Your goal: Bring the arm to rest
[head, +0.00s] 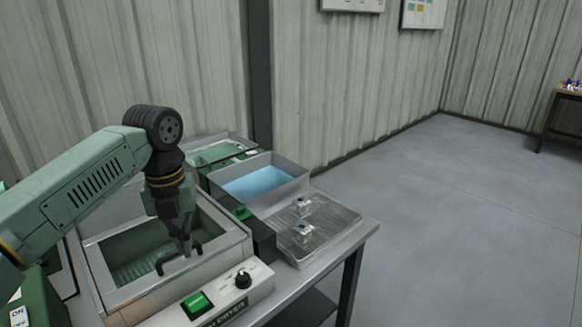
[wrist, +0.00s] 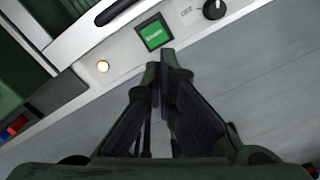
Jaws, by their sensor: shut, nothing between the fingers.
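My arm reaches in from the left in the head view, bent at a dark joint with the wrist pointing down. My gripper (head: 180,258) hangs over the open basin of the dryer (head: 247,275). In the wrist view my gripper (wrist: 162,72) has its fingertips together with nothing between them. Beyond the tips is the dryer's white front panel (wrist: 125,62) with a lit green button (wrist: 154,32) and a black knob (wrist: 214,8). The gripper touches nothing that I can make out.
Right of the dryer stand a bin of blue liquid (head: 265,182) and a ribbed metal tray (head: 325,232) holding small metal parts (head: 302,207). A corrugated wall (head: 350,90) is behind. The floor to the right is clear up to a far table (head: 565,92).

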